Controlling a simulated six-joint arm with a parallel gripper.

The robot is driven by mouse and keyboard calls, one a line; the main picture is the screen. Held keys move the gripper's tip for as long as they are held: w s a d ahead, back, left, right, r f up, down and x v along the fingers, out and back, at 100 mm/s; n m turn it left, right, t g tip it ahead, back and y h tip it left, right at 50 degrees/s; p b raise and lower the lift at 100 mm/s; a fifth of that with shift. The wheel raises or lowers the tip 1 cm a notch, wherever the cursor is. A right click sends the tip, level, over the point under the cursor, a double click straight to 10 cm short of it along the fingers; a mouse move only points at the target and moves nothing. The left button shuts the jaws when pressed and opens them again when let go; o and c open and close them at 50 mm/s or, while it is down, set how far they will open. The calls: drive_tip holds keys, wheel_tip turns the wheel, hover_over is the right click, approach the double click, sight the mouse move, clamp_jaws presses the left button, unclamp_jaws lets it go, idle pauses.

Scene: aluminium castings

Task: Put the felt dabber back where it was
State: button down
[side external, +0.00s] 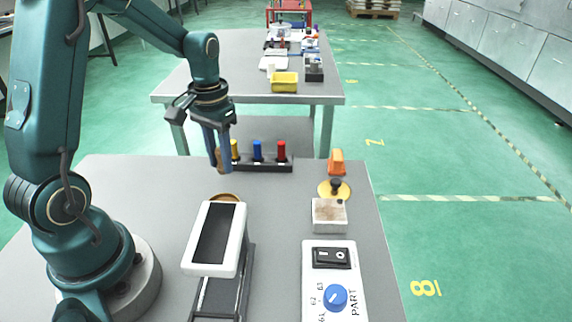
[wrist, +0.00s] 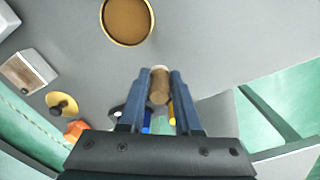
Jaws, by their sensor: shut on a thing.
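The felt dabber, a brown cylinder with a pale end, is between the two blue fingers of my gripper (wrist: 158,90). The dabber (wrist: 159,87) is held clear of the round brown dish (wrist: 128,20) with a yellow rim, which lies ahead of the fingers in the wrist view. In the side view, my gripper (side external: 218,158) points down at the left end of the black rack, and the dabber (side external: 223,160) is partly hidden by the fingers. The dish (side external: 228,197) there is mostly hidden behind the white-framed screen.
A black rack (side external: 262,166) holds yellow, blue and red handled pieces close to my gripper. The white-framed screen (side external: 240,240) stands in front. At right are an orange piece (side external: 337,160), a yellow disc (side external: 325,190), a pale block (side external: 328,222) and a switch panel (side external: 315,280).

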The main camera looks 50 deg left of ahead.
drive_tip(key=shift+f, duration=2.05)
drive_tip(key=shift+f, duration=0.2)
drive_tip(key=c, duration=0.6)
unclamp_jaws()
